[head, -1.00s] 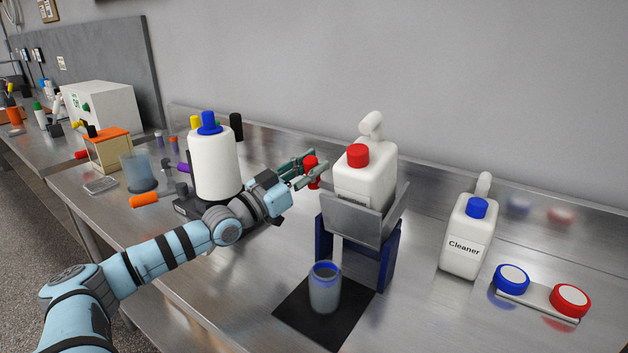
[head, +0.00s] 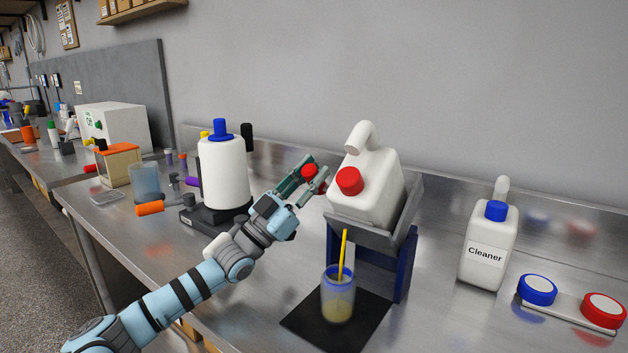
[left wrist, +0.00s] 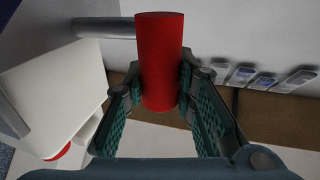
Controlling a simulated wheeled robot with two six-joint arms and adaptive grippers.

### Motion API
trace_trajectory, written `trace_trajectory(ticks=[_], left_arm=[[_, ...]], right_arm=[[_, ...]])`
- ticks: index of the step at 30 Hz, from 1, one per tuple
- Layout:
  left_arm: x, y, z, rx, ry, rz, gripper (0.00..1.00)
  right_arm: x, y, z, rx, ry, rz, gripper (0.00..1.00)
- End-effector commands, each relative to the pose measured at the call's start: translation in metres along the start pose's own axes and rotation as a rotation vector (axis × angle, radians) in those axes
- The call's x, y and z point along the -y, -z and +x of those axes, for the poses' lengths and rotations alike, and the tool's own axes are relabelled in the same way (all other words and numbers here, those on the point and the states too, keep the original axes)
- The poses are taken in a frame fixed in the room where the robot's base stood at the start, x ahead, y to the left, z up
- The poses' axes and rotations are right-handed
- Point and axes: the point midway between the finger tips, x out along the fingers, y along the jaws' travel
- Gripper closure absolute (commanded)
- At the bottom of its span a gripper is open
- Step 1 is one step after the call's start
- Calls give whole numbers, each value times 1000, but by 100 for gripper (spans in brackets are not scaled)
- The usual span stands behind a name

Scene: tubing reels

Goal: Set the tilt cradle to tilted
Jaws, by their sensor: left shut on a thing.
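The tilt cradle is a grey metal tray (head: 372,235) on a dark blue stand (head: 408,268). It leans forward and holds a white jug with a red cap (head: 350,181). A yellow stream runs from the jug's mouth into a clear beaker with a blue rim (head: 338,300), which holds some yellowish liquid. My left gripper (head: 302,176) is shut on a red handle (head: 309,170) to the left of the jug. In the left wrist view the red handle (left wrist: 160,60) stands between the fingers, and the jug (left wrist: 55,100) shows at the left. My right gripper is not in view.
A black mat (head: 300,322) lies under the beaker. A Cleaner bottle with a blue cap (head: 485,255) stands to the right, near blue and red round buttons (head: 538,289). A large white bottle (head: 222,172) stands left, close behind my left arm.

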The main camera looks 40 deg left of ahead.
Motion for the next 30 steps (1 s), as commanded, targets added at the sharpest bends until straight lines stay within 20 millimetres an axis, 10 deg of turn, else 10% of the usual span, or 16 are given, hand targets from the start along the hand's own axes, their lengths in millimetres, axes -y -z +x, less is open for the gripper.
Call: trace_trajectory(ticks=[18,19,22,30], left_arm=[[-1,-2,-4,-15,0,3,100],[-1,-2,-4,-15,1,3,72],[-1,-2,-4,-16,1,4,56],[0,0,-3,-20,1,5,54]], right_arm=[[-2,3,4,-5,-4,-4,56],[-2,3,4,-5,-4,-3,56],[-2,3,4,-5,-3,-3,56],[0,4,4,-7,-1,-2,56]])
